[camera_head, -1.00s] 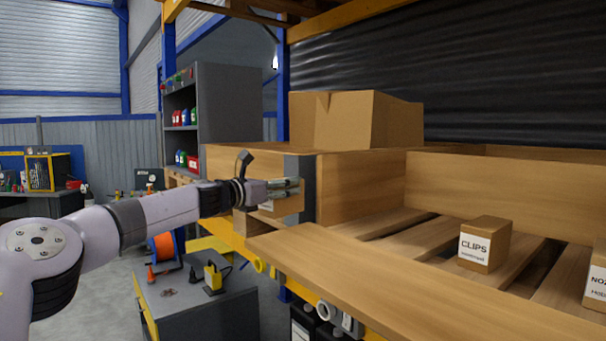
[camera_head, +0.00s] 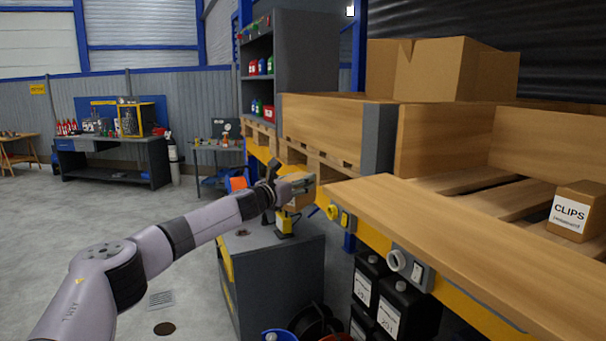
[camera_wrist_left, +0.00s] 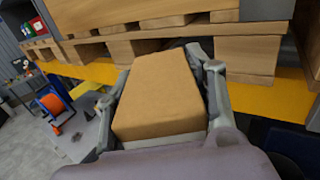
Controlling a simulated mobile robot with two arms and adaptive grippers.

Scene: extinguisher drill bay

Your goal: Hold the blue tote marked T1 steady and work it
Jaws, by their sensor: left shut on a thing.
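My left gripper (camera_head: 303,186) is shut on a small brown cardboard box (camera_wrist_left: 160,92). In the left wrist view its two fingers lie along the box's sides. In the head view the box (camera_head: 298,202) is mostly hidden by the gripper and is held in front of the pallet rack, above a grey cabinet. No blue tote marked T1 can be made out in either view. My right gripper is not in view.
A wooden pallet crate (camera_head: 440,215) with a CLIPS box (camera_head: 577,211) fills the right. Dark labelled containers (camera_head: 395,305) stand below it. A grey cabinet (camera_head: 275,275) stands under my arm. A blue-rimmed object (camera_head: 279,335) is cut off at the bottom.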

